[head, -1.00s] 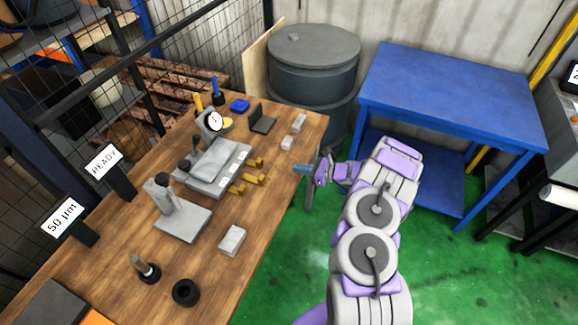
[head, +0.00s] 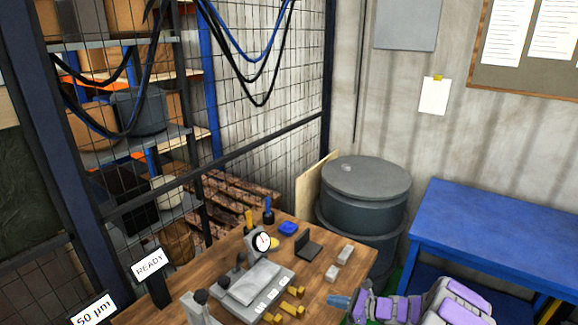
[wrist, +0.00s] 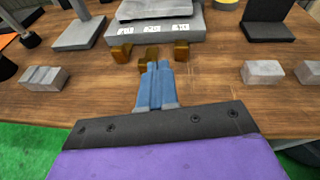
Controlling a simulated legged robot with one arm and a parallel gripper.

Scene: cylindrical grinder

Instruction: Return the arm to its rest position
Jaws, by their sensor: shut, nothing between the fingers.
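My gripper (head: 340,301) is at the front edge of the wooden bench (head: 335,283), low in the head view, with my purple and white arm to its right. In the wrist view, my gripper's blue fingers (wrist: 156,72) are together, with nothing between them. They point over the bench toward small brass blocks (wrist: 150,55), which also show in the head view (head: 292,308). In the wrist view the fingertips overlap the blocks; I cannot tell the gap between them. Most of my arm is outside the head view.
A grey fixture (head: 258,284) with a dial gauge (head: 262,241) stands on the bench. Grey blocks (head: 345,254) lie near the bench's right edge. A grey drum (head: 365,190) stands behind. A blue table (head: 490,230) is at right. A mesh fence (head: 260,90) runs behind the bench.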

